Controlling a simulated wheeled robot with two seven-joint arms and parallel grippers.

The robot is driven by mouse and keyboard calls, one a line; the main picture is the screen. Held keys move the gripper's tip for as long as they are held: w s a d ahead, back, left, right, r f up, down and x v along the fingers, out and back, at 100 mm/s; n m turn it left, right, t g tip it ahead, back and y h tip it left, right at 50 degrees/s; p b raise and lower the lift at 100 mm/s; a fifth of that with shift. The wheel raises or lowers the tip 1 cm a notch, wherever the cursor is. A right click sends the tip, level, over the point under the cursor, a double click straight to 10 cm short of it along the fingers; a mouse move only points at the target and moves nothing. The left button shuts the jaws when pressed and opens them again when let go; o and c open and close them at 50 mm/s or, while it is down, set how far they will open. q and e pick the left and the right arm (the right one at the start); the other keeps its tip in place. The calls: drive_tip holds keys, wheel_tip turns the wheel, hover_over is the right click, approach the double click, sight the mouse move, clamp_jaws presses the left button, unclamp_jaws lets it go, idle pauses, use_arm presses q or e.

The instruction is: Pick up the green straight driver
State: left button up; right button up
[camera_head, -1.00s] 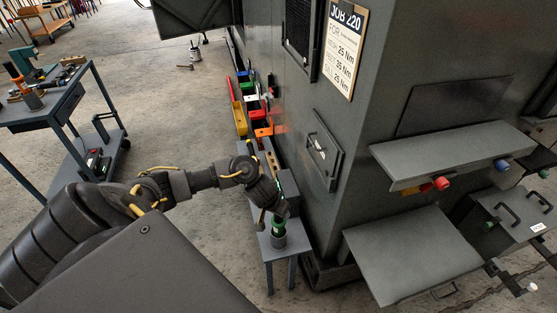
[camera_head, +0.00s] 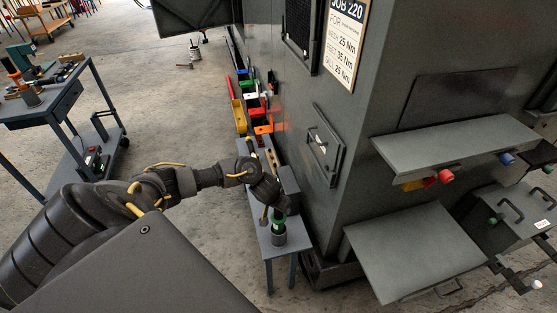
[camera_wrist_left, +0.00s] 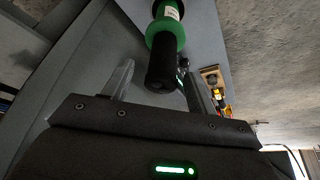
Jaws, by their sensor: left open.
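The green driver (camera_head: 279,222) stands upright at the near end of a narrow grey bench, with its lower part in a grey round holder (camera_head: 278,239). In the left wrist view the driver (camera_wrist_left: 165,37) shows a green body with a pale label and a black end toward me. My left gripper (camera_head: 268,202) is just above it, partly hiding its top. In the wrist view the open left gripper (camera_wrist_left: 158,68) has a finger on each side of the driver's black end, with no clear contact. My right gripper is not in view.
The bench (camera_head: 258,225) runs beside a large grey cabinet (camera_head: 345,130), close to the right of my left gripper. Coloured bins (camera_head: 262,128) lie farther back. A shelf (camera_head: 450,152) and a lower panel (camera_head: 412,250) jut out at right. Floor on the left is open up to a cart (camera_head: 60,110).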

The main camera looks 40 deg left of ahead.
sight(279, 224)
use_arm(q)
drive_tip(key=x, duration=0.4)
drive_tip(key=shift+a+r+b, duration=0.1)
drive_tip(key=shift+a+b, duration=0.05)
drive_tip(key=shift+b, duration=0.15)
clamp_jaws()
drive_tip(key=shift+r, duration=0.1)
